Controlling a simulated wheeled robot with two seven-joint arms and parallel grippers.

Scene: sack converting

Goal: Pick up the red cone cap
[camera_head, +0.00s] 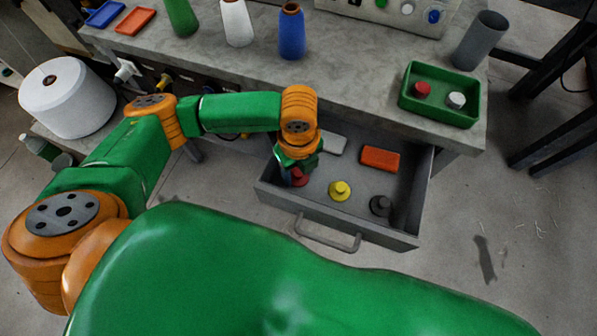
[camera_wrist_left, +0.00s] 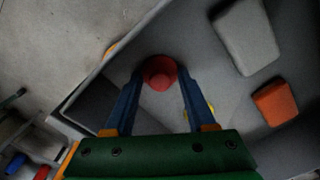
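The red cone cap (camera_head: 299,177) is at the left end of the open grey drawer (camera_head: 341,223). In the left wrist view the red cone cap (camera_wrist_left: 160,72) sits between the two blue fingertips. My left gripper (camera_head: 296,172) points down into the drawer at this cap and partly hides it. Its fingers (camera_wrist_left: 160,76) stand apart, one on each side of the cap, close to its edges; I see no clear grip on it. My right gripper is not in view.
The drawer also holds a yellow cap (camera_head: 340,190), a dark cap (camera_head: 380,205), an orange block (camera_head: 380,158) and a pale grey block (camera_head: 333,144). On the bench (camera_head: 350,70), a green tray (camera_head: 440,111) holds another red cap (camera_head: 422,89) and a white cap (camera_head: 456,100).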

